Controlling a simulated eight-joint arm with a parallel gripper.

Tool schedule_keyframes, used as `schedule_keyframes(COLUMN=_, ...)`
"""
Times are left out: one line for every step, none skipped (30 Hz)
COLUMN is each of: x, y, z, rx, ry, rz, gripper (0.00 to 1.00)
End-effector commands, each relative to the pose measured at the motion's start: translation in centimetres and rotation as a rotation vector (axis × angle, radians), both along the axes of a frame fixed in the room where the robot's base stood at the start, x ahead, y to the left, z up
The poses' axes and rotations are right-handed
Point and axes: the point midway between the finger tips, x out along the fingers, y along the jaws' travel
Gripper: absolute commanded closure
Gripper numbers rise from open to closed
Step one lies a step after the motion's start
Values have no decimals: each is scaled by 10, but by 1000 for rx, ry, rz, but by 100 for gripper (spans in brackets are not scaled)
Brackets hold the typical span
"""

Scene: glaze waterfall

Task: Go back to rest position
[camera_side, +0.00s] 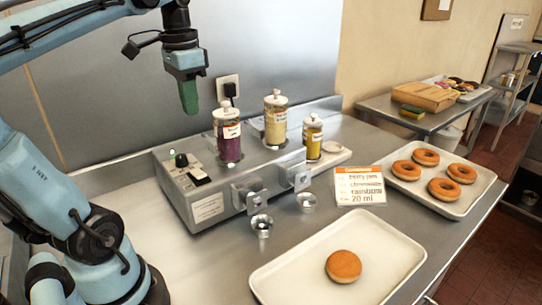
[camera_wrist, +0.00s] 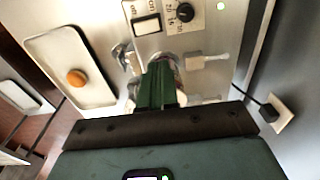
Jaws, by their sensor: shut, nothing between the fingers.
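My gripper (camera_side: 188,92) is shut and empty, its green fingers pointing down. In the side view it hangs in the air above the back left part of the steel dispensing machine (camera_side: 180,205), clear of it. In the wrist view my gripper (camera_wrist: 162,68) shows its green fingers together, with the machine's switch panel (camera_wrist: 150,20) beyond them. The fingers touch nothing in either view.
The machine carries jars of purple (camera_side: 229,143) and yellow (camera_side: 275,125) filling and a smaller bottle (camera_side: 313,140). One doughnut (camera_side: 343,266) lies on the front tray (camera_side: 275,280); several lie on the right tray (camera_side: 484,192). An order card (camera_side: 355,187) stands between. A wall socket (camera_side: 228,86) is behind.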

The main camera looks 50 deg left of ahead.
Motion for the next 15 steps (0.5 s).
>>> schedule_keyframes(x=8, y=-12, z=-12, rx=18, ry=-36, rz=-12, gripper=100)
schedule_keyframes(x=13, y=-19, z=-20, rx=30, ry=-65, rz=-14, gripper=100)
schedule_keyframes(x=21, y=-31, z=-32, rx=44, ry=-107, rz=-17, gripper=100)
schedule_keyframes(x=26, y=-40, z=-41, rx=53, ry=-143, rz=-18, gripper=100)
schedule_keyframes(x=32, y=-50, z=-51, rx=59, ry=-182, rz=-19, gripper=100)
schedule_keyframes(x=37, y=-63, z=-63, rx=64, ry=-232, rz=-20, gripper=100)
schedule_keyframes(x=41, y=-73, z=-72, rx=64, ry=-271, rz=-20, gripper=100)
schedule_keyframes(x=44, y=-83, z=-81, rx=61, ry=-310, rz=-21, gripper=100)
schedule_keyframes(x=47, y=-96, z=-92, rx=54, ry=-358, rz=-20, gripper=100)
schedule_keyframes(x=49, y=-106, z=-99, rx=47, ry=-393, rz=-21, gripper=100)
schedule_keyframes(x=50, y=-114, z=-106, rx=38, ry=-425, rz=-21, gripper=100)
schedule_keyframes(x=50, y=-125, z=-114, rx=24, ry=-464, rz=-20, gripper=100)
schedule_keyframes(x=50, y=-131, z=-120, rx=15, ry=-489, rz=-19, gripper=100)
schedule_keyframes(x=51, y=-137, z=-124, rx=5, ry=-512, rz=-18, gripper=100)
schedule_keyframes(x=51, y=-143, z=-129, rx=-7, ry=-536, rz=-16, gripper=100)
